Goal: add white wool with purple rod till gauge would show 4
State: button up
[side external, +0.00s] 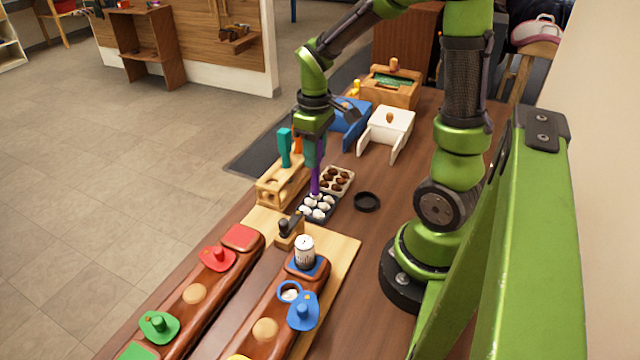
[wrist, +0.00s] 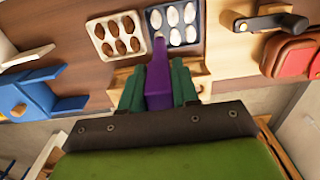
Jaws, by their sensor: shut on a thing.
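My gripper (side external: 314,160) is shut on the purple rod (side external: 315,182), which points down. In the wrist view the purple rod (wrist: 158,78) sits between the green fingers (wrist: 158,90). The rod's lower end is at the dark tray of white wool tufts (side external: 318,207); I cannot tell whether it touches a tuft. In the wrist view the rod tip overlaps the near left part of the white wool tray (wrist: 176,24). A small blue ring (side external: 289,291) has something white inside. No gauge reading is legible.
A tray of brown tufts (side external: 337,180) adjoins the white one. A black round dish (side external: 367,202) lies to the right. A wooden rack (side external: 283,184) holds teal and orange handles. A black-handled wooden block (side external: 290,231) stands in front. Red (side external: 217,258) and blue (side external: 303,311) hats lie nearer.

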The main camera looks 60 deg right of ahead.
jog(key=shift+f, duration=0.55)
dwell(0.9)
jog(key=shift+r, duration=0.1)
jog(key=shift+r, duration=3.5)
